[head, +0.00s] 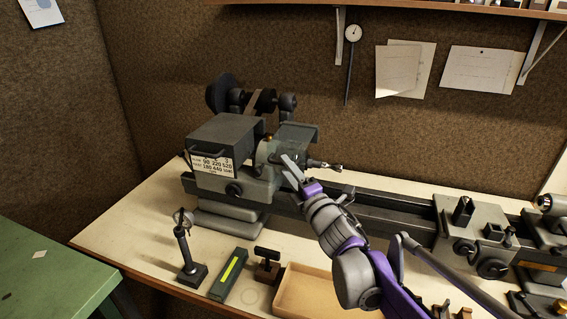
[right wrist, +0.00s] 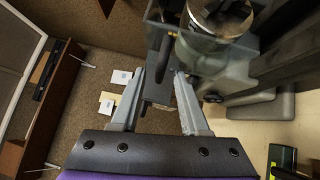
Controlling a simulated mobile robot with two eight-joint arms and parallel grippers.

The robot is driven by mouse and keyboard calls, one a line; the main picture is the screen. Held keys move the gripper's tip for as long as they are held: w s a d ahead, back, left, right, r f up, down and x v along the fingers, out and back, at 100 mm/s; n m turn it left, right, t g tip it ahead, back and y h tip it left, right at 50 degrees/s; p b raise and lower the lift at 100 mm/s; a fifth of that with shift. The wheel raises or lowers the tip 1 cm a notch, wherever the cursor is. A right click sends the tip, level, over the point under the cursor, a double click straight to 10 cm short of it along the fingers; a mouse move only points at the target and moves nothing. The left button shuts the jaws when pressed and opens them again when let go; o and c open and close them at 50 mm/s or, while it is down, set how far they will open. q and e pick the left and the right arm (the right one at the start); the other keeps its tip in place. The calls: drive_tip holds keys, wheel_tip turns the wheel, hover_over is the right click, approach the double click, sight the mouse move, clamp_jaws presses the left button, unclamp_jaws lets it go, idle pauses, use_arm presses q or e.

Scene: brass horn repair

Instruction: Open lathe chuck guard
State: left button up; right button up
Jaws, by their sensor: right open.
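The lathe's chuck guard (head: 298,132) is a grey panel just right of the headstock (head: 228,135), over the spindle end. Whether it is fully down is hard to tell. My right gripper (head: 291,168) is in front of the guard and chuck area, with its fingers pointing up and left. In the right wrist view my right gripper (right wrist: 160,74) has its fingers spread apart. A dark bar of the lathe shows beyond and between the fingertips; contact cannot be made out. A shiny round metal part (right wrist: 218,22) lies just beyond the right finger. My left gripper is out of view.
The lathe bed (head: 385,212) runs right to the carriage (head: 470,225). A small stand (head: 186,250), a green box (head: 229,274) and a wooden tray (head: 303,290) sit along the bench front. A green table (head: 45,265) is at the left.

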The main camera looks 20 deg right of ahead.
sight(291, 158)
drive_tip(key=shift+x, duration=1.5)
clamp_jaws()
